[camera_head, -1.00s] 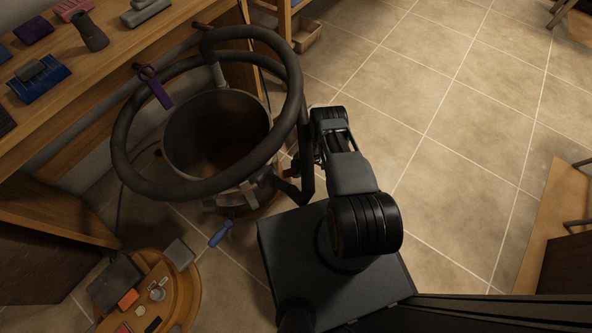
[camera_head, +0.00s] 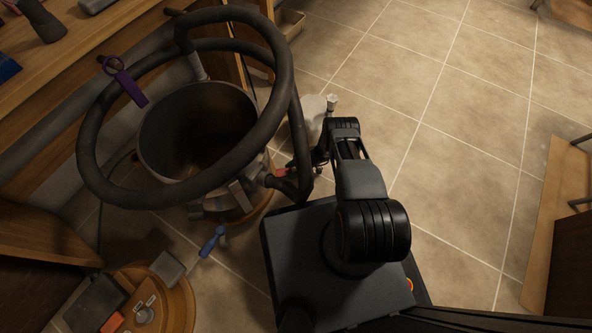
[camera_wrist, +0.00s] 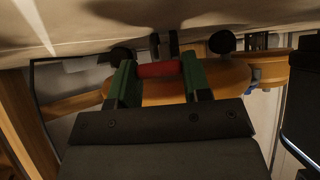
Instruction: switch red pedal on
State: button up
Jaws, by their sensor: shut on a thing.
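The red pedal (camera_wrist: 158,70) is a short red bar in the upper middle of the wrist view. It lies crosswise between the two green fingers of my gripper (camera_wrist: 158,76), which is shut on it. In the head view a small red spot (camera_head: 281,172) shows low on the right side of the large round vessel (camera_head: 200,130), next to the end of my arm. My fingers are mostly hidden there by the arm and the black hose.
A thick black hose (camera_head: 291,100) loops around the vessel top, with a purple tag (camera_head: 131,88) on it. A round wooden stool (camera_head: 178,300) with small items is at the lower left, near a blue-handled tool (camera_head: 211,242). Tiled floor (camera_head: 460,110) at the right is clear.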

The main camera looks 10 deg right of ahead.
dwell(0.3)
jog(key=o, duration=1.3)
jog(key=shift+d, duration=0.1)
jog(key=p+v, duration=0.4)
jog(key=v, duration=0.9)
jog(key=shift+d+r, duration=0.2)
jog(key=shift+d, duration=0.1)
